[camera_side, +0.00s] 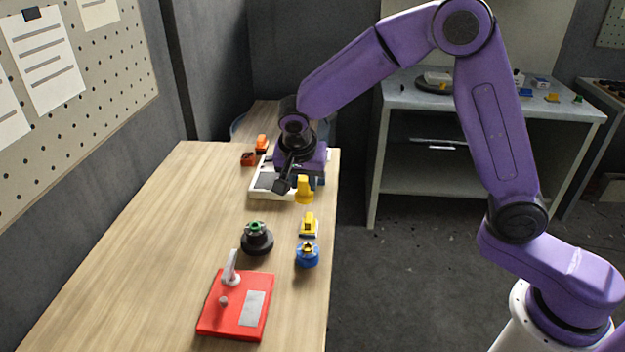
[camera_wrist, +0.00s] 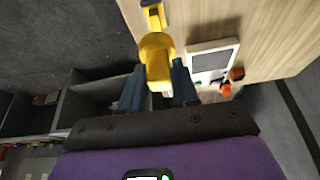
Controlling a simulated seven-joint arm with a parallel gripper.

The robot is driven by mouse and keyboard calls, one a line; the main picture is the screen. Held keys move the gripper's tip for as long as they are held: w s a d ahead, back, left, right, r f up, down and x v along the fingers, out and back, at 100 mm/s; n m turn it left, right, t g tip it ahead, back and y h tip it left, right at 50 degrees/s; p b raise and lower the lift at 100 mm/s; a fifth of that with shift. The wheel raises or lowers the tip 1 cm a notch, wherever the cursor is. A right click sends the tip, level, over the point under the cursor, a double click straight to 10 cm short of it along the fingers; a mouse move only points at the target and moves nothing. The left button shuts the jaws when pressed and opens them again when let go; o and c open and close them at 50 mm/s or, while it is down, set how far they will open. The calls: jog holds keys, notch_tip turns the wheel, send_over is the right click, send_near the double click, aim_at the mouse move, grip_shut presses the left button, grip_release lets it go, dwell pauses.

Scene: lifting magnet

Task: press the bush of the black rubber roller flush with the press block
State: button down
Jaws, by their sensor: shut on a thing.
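The black rubber roller (camera_side: 257,240) stands upright on the table with a green bush (camera_side: 257,228) at its top; part of the bush shows above the black body. My gripper (camera_side: 312,181) is beyond it, above the far part of the table. It is shut on a yellow piece (camera_side: 304,191), held between blue fingers in the wrist view (camera_wrist: 157,48). I cannot tell for sure whether this is the press block. Another yellow block (camera_side: 309,225) with a dark base stands on the table, right of the roller; it also shows in the wrist view (camera_wrist: 153,14).
A blue roller (camera_side: 307,258) with a yellow top stands near the table's right edge. A red board (camera_side: 236,318) with a white lever lies in front. A white-framed tray (camera_side: 262,193) and orange pieces (camera_side: 262,142) are at the far end. The table's left side is clear.

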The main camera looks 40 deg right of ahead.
jog(key=w+a, duration=0.6)
jog(key=a, duration=0.3)
jog(key=shift+a+f, duration=0.3)
jog(key=shift+f, duration=0.1)
jog(key=shift+w, duration=0.1)
jog(key=shift+f, duration=0.1)
jog(key=shift+f, duration=2.5)
jog(key=shift+f, duration=0.95)
notch_tip(320, 180, up, 6)
dwell(0.3)
jog(key=shift+r, duration=0.1)
dwell(0.4)
